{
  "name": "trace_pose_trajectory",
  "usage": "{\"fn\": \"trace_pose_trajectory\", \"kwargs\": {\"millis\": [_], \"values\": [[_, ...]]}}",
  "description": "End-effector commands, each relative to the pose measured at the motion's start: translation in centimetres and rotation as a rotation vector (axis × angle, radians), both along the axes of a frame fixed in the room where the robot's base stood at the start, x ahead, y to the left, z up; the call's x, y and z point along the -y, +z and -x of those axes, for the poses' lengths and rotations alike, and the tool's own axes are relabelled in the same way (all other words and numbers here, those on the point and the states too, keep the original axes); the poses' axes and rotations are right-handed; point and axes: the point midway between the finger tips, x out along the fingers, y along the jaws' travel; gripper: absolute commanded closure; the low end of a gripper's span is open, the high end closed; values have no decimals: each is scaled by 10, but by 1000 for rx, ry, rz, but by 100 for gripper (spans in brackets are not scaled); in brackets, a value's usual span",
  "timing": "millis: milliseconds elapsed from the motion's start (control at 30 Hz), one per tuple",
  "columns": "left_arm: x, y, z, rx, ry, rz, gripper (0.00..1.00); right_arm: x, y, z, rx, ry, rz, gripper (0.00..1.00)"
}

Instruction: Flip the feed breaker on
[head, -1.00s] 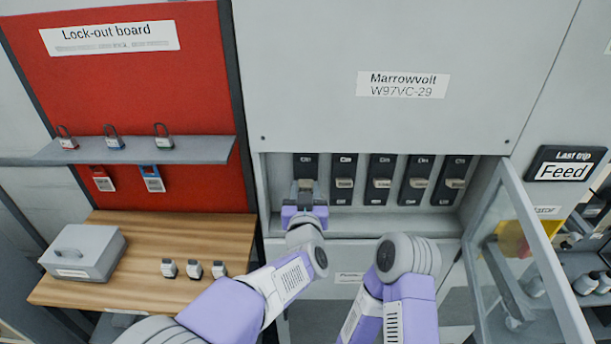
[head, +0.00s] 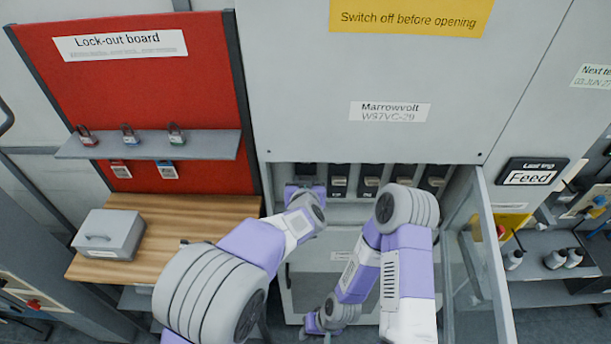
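A row of several black breakers (head: 370,180) sits in the recess of the grey Marrowvolt cabinet (head: 300,110). Their upper parts are cut off by the panel above, and their labels are too small to read. My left gripper (head: 305,187) is at the leftmost breaker (head: 305,169) and covers its lower part. Its fingertips are not clear, so I cannot tell whether it touches or grips the lever. My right gripper (head: 317,331) hangs low in front of the cabinet, away from the breakers, at the bottom edge of the picture. Its fingers are too small to judge.
A clear door (head: 487,255) stands open right of the recess. A "Last trip Feed" sign (head: 533,172) is beyond it. Left are the red lock-out board (head: 200,95), a shelf (head: 215,146) with padlocks, and a wooden bench (head: 185,212) with a grey box (head: 108,238).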

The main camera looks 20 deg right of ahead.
Motion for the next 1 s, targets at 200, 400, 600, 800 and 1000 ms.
{"fn": "trace_pose_trajectory", "kwargs": {"millis": [200,400,600,800,1000], "values": [[0,1,-1,-19,0,-7,90,0,8,0,0,0,0,65],[0,0,-1,-22,0,-7,90,0,8,0,0,0,0,65],[0,0,-1,-21,0,-6,90,0,8,0,0,0,0,65],[0,1,-1,-21,0,-6,34,0,8,0,0,0,0,65],[0,1,-1,-21,0,-6,34,0,8,0,0,0,0,65]]}}
